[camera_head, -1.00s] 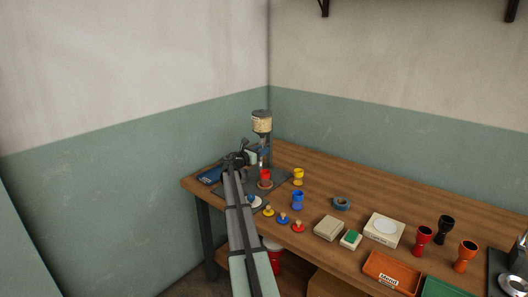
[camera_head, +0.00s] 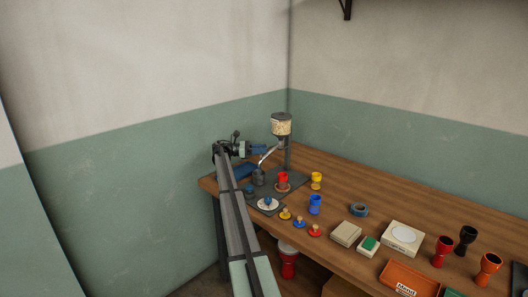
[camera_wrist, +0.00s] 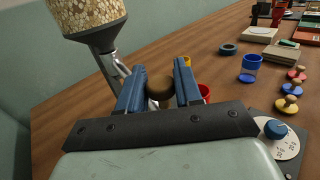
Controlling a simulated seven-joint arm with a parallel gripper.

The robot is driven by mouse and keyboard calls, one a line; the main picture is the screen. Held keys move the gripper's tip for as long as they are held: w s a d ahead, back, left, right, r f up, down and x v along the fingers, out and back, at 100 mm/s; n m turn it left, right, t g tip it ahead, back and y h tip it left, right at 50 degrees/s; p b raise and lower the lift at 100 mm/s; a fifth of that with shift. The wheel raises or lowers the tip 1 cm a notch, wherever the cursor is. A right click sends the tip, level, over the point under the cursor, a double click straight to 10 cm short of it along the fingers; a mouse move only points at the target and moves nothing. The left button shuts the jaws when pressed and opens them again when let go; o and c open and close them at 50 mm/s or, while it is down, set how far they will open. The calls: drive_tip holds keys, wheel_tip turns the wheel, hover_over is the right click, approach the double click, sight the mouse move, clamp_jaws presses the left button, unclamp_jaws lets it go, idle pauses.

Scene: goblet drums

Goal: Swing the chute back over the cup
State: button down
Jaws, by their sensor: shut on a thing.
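The hopper (camera_head: 281,125) of pale grains stands on a post at the back of the grey base plate. My gripper (camera_head: 262,149) is beside the chute. In the wrist view its blue fingers (camera_wrist: 160,84) are shut on a brown round knob (camera_wrist: 159,88). The knob's join to the chute is hidden.
A white dial (camera_head: 268,204) with a blue knob is at the plate's front. Yellow (camera_head: 316,178) and blue (camera_head: 315,203) cups, several small pegs and a tape roll (camera_head: 359,209) stand to the right. The wall is close behind the bench.

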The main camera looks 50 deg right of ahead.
drive_tip(key=shift+w, duration=0.3)
drive_tip(key=c, duration=0.9)
unclamp_jaws()
drive_tip(key=v, duration=1.3)
drive_tip(key=shift+w, duration=0.45)
drive_tip(key=shift+a, duration=0.1)
